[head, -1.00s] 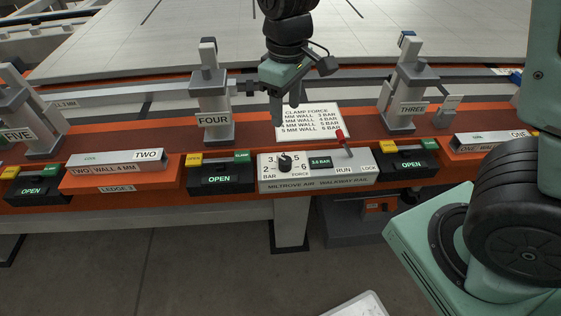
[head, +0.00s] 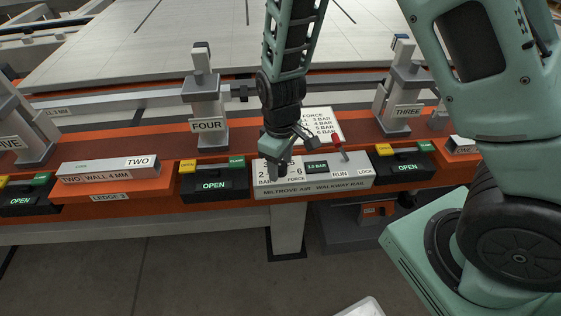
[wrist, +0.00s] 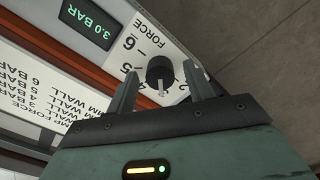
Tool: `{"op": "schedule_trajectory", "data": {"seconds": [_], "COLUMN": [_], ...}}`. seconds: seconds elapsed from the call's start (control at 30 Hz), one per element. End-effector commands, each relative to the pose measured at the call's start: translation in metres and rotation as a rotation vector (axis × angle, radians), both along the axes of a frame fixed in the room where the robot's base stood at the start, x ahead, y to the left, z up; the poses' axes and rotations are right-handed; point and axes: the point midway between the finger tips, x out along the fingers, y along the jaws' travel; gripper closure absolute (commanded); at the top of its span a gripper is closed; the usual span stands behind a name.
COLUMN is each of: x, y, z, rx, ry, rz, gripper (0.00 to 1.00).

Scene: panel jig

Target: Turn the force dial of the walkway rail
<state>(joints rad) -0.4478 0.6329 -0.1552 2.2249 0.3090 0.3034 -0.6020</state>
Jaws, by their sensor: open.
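The force dial (wrist: 160,70) is a black round knob with a pale pointer mark on the grey control box of the walkway rail (head: 330,187). My gripper (wrist: 158,88) is open, with one finger on each side of the dial in the wrist view; I cannot tell whether either touches it. The pressure display (head: 317,167) is a small green readout, which reads 3.0 BAR in the wrist view (wrist: 86,23).
A red-tipped RUN/LOCK lever (head: 338,145) stands up on the box, right of the display. The clamp force card (head: 325,124) lies behind. Black OPEN units with yellow and green buttons (head: 213,180) (head: 403,164) flank the box. Clamp posts FOUR (head: 205,110) and THREE (head: 402,95) stand behind.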

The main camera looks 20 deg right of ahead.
Motion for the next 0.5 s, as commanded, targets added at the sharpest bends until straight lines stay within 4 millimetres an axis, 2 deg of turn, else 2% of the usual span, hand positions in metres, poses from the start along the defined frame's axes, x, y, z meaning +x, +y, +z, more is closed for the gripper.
{"op": "schedule_trajectory", "data": {"seconds": [0.2,0.23,0.3,0.4,0.5], "x": [0.0002,0.0002,0.0002,0.0002,0.0002], "y": [0.0001,0.0001,0.0001,0.0001,0.0001], "z": [-0.0001,-0.0001,-0.0001,0.0,0.0001], "rx": [0.0,0.001,0.0,0.0,0.0], "ry": [0.0,-0.001,0.0,0.0,0.0], "rz": [0.0,0.0,0.0,0.0,-0.001], "gripper": [0.48,0.5,0.7,0.93,0.92]}}
